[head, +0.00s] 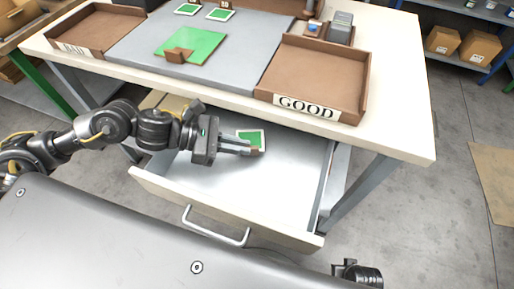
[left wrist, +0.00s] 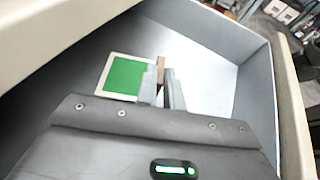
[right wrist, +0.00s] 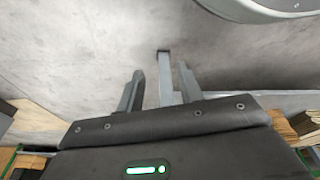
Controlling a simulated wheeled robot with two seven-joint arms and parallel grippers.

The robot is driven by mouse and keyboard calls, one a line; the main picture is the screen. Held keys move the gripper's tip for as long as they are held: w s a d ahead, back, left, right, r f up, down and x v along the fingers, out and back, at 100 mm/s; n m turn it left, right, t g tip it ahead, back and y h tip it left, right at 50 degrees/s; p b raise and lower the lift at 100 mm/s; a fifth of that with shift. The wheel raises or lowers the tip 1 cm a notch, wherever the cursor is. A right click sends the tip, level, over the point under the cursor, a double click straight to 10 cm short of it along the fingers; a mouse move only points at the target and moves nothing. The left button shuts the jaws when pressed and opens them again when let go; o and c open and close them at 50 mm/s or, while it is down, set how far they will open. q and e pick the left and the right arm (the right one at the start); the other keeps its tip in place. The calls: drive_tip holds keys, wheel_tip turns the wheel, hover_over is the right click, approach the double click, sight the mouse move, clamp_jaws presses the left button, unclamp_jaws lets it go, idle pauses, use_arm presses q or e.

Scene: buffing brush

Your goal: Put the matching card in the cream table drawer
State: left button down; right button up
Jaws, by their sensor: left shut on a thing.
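A green card with a white border (head: 251,137) is inside the open cream table drawer (head: 190,216). It also shows in the left wrist view (left wrist: 126,76), beside the fingers. My left gripper (head: 254,152) reaches into the drawer and is shut on the card's small brown grip, seen between the fingertips in the left wrist view (left wrist: 163,72). I cannot tell whether the card touches the drawer floor. My right gripper (right wrist: 158,85) is open and empty above the grey floor, away from the table.
On the table stand a brown tray marked GOOD (head: 362,88) and another brown tray (head: 68,27) at the left. A larger green piece with a brown grip (head: 203,43) lies on the grey mat (head: 132,42). Two small green cards (head: 220,15) are at the back. The drawer has a front handle (head: 216,232).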

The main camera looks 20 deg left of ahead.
sight(257, 154)
use_arm(q)
drive_tip(key=shift+f+x, duration=0.2)
drive_tip(key=shift+x, duration=1.05)
drive_tip(key=shift+f+x, duration=0.25)
drive_tip(key=shift+x, duration=1.05)
drive_tip(key=shift+a+f, duration=0.15)
use_arm(e)
drive_tip(key=shift+s+f, duration=0.15)
drive_tip(key=shift+f, duration=0.3)
use_arm(q)
drive_tip(key=shift+f, duration=0.1)
use_arm(e)
drive_tip(key=shift+f, duration=0.1)
use_arm(q)
drive_tip(key=c, duration=1.5)
unclamp_jaws()
use_arm(e)
drive_tip(key=shift+r, duration=0.4)
